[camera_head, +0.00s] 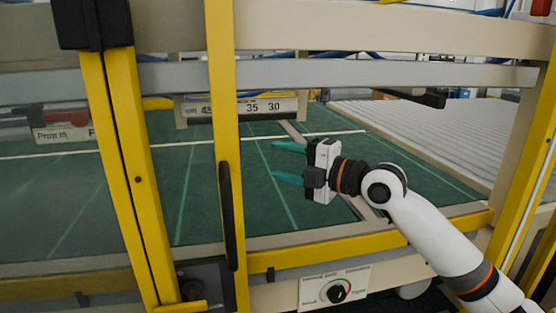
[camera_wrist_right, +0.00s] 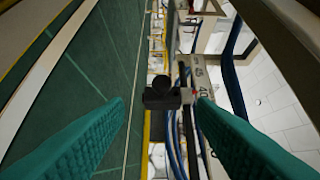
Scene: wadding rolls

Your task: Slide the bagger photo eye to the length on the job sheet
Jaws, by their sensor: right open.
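My right gripper (camera_head: 289,161) reaches in over the green bed (camera_head: 270,210) from the right, its teal fingers apart and empty. In the right wrist view, a black block with a round knob (camera_wrist_right: 161,93), which looks like the photo eye, shows beyond and between the open fingers (camera_wrist_right: 160,130). It sits beside a numbered scale (camera_wrist_right: 200,85), near the 40 and 45 marks, and is not touched. In the head view, the scale (camera_head: 262,108) reads 45, 35 and 30; a yellow post covers part of it and I cannot make out the block there. No job sheet is readable. My left gripper is out of view.
Yellow posts (camera_head: 222,150) and a yellow front rail (camera_head: 300,253) frame the opening. A beige crossbeam (camera_head: 400,37) runs above my arm. A dial panel (camera_head: 335,290) is below the rail. A grey slatted surface (camera_head: 430,130) lies at the right. The green bed looks clear.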

